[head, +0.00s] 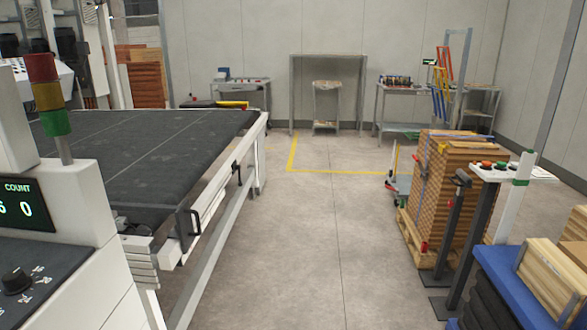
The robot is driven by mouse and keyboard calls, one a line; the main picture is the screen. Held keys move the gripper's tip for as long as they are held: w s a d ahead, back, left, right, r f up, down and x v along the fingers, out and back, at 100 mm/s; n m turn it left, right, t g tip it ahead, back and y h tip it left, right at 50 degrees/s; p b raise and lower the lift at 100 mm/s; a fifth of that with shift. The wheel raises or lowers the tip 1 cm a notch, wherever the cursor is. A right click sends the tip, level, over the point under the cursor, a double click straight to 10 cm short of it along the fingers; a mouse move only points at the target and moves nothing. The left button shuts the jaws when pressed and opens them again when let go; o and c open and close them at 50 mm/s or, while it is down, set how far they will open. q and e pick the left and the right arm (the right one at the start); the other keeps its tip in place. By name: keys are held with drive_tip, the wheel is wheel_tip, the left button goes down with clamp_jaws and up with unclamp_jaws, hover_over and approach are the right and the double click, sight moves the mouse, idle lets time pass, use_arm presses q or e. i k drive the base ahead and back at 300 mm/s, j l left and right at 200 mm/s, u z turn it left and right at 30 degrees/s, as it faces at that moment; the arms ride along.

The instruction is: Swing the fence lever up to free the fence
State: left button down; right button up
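A conveyor table with a dark belt (150,155) runs along the left side. A pale rail (222,190) follows its right edge. A black handle-like part (194,222) sticks out at the near end of this rail, and a smaller black part (237,173) sits farther along it. I cannot tell which of these, if either, is the fence lever, or whether it is up or down. Neither of my grippers is in view.
A control panel with a count display (20,205) and a signal tower (48,95) stands at near left. Stacked boards (455,185) on a pallet, a button post (500,172) and a blue cart (510,285) stand at right. The floor (315,230) between is clear.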

sight(237, 167)
drive_tip(key=i, duration=3.2)
drive_tip(key=u, duration=0.1)
